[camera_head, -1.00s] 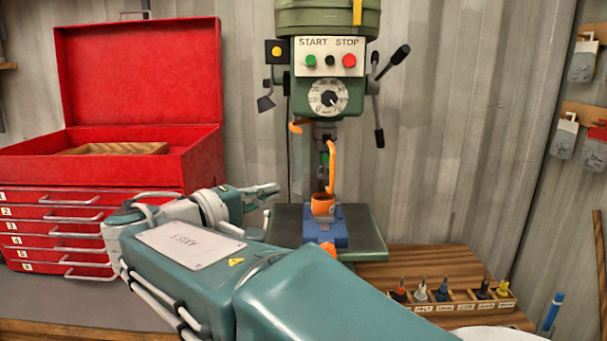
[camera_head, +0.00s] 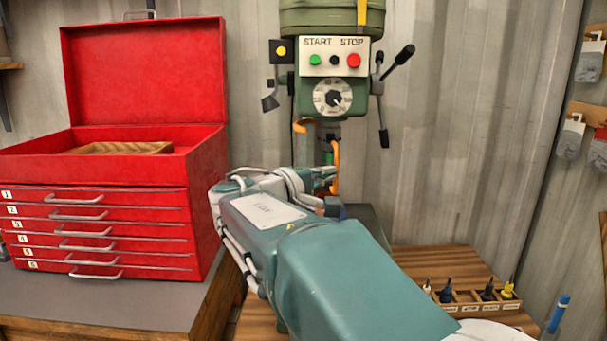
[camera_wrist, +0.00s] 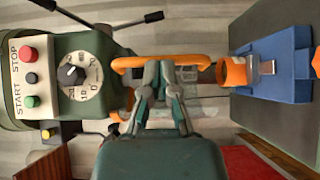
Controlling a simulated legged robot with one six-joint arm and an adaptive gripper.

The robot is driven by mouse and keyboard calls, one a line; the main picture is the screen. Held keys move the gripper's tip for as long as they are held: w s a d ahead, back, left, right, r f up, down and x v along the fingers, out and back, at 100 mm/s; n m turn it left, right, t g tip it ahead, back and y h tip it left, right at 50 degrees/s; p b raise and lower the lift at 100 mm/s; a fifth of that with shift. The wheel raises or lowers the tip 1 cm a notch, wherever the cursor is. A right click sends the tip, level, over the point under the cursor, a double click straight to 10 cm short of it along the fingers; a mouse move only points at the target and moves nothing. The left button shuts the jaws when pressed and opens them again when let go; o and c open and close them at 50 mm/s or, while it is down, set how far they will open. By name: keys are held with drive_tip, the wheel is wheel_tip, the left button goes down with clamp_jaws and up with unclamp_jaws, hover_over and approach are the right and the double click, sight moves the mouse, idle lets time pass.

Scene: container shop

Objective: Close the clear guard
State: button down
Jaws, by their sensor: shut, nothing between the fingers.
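The clear guard shows in the wrist view as a faint see-through panel (camera_wrist: 205,106) beside an orange handle bar (camera_wrist: 185,61). In the head view the orange bar (camera_head: 336,160) hangs below the drill press head (camera_head: 331,95), and the panel is mostly hidden behind my arm. My gripper (camera_wrist: 166,68) is shut and empty, with its fingertips right at the orange bar; I cannot tell whether they touch it. It also shows in the head view (camera_head: 328,178), beside the bar's lower part.
A blue vise (camera_wrist: 282,64) with an orange cup-like part (camera_wrist: 234,72) sits on the press table below. A red tool chest (camera_head: 120,165) stands open at left. A labelled bit rack (camera_head: 475,300) is at lower right. Feed handles (camera_head: 397,62) stick out right of the press.

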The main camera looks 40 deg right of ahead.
idle(0.3)
drive_tip(key=d+n+t, duration=0.1)
drive_tip(key=d+t, duration=0.1)
drive_tip(key=s+d+n+t+y, duration=0.1)
drive_tip(key=d+t, duration=0.1)
drive_tip(key=shift+s+n, duration=0.2)
drive_tip(key=shift+n, duration=0.2)
drive_tip(key=shift+s+x, duration=0.2)
drive_tip(key=shift+x, duration=0.7)
drive_tip(key=shift+s+x, duration=0.2)
drive_tip(key=shift+x, duration=0.75)
drive_tip(key=shift+s+x, duration=0.15)
drive_tip(key=shift+x, duration=0.75)
drive_tip(key=shift+d, duration=0.1)
drive_tip(key=m+g+h, duration=0.1)
drive_tip(key=m+g, duration=0.3)
drive_tip(key=g, duration=0.2)
approach(344, 169)
drive_tip(key=d, duration=0.2)
drive_tip(key=s+d, duration=0.1)
drive_tip(key=d, duration=0.2)
drive_tip(key=s+d+r, duration=0.1)
drive_tip(key=d, duration=0.2)
drive_tip(key=shift+s, duration=0.1)
